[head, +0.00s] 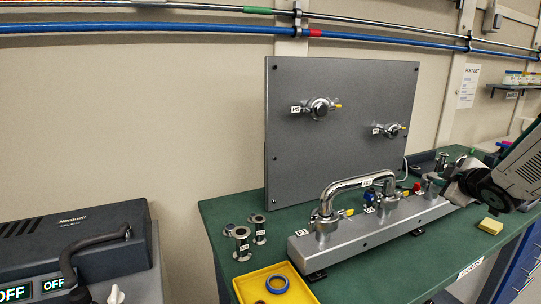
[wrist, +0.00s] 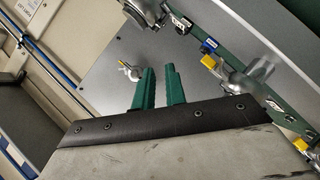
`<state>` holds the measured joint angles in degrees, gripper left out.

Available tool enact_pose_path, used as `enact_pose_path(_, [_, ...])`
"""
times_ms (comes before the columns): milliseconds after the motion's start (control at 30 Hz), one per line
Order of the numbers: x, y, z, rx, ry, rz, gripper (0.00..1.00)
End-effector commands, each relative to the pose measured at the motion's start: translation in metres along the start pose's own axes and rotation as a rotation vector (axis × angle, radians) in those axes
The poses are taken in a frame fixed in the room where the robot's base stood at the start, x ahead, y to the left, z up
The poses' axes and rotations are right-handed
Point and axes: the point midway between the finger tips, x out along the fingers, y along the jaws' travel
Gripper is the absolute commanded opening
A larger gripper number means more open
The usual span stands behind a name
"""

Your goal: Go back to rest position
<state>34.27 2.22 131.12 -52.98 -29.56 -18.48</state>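My gripper (wrist: 161,78) shows in the wrist view as two green fingers with a narrow gap between them. Nothing is held in the gap, and the grey upright panel (wrist: 105,85) lies beyond the fingers. In the head view my arm comes in from the right edge, over the right end of the green bench (head: 228,217). My fingertips cannot be made out clearly there. The grey manifold bar (head: 375,228) lies on the bench with a bent chrome pipe (head: 345,184) on it. My arm is close to the bar's right end in the picture; whether they touch cannot be told.
The panel (head: 345,85) carries two clamped ports. A dark pump unit (head: 75,243) stands at left. Pipes run along the wall.

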Motion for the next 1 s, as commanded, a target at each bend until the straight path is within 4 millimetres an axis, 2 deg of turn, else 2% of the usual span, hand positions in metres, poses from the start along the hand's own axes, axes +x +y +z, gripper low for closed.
enact_pose_path(33, [-0.015, -0.001, -0.016, 0.044, -0.068, 0.004, 0.13])
enact_pose_path(133, [-0.049, -0.014, -0.03, 0.168, -0.221, -0.011, 0.13])
enact_pose_path(267, [-0.104, -0.049, -0.046, 0.345, -0.399, -0.072, 0.13])
enact_pose_path(367, [-0.154, -0.087, -0.057, 0.485, -0.528, -0.155, 0.13])
enact_pose_path(500, [-0.229, -0.149, -0.072, 0.648, -0.692, -0.32, 0.13])
enact_pose_path(600, [-0.276, -0.186, -0.08, 0.718, -0.786, -0.441, 0.13])
enact_pose_path(700, [-0.31, -0.211, -0.085, 0.751, -0.852, -0.534, 0.13])
enact_pose_path(833, [-0.334, -0.227, -0.089, 0.768, -0.9, -0.601, 0.13])
enact_pose_path(1000, [-0.337, -0.229, -0.089, 0.77, -0.906, -0.608, 0.13])
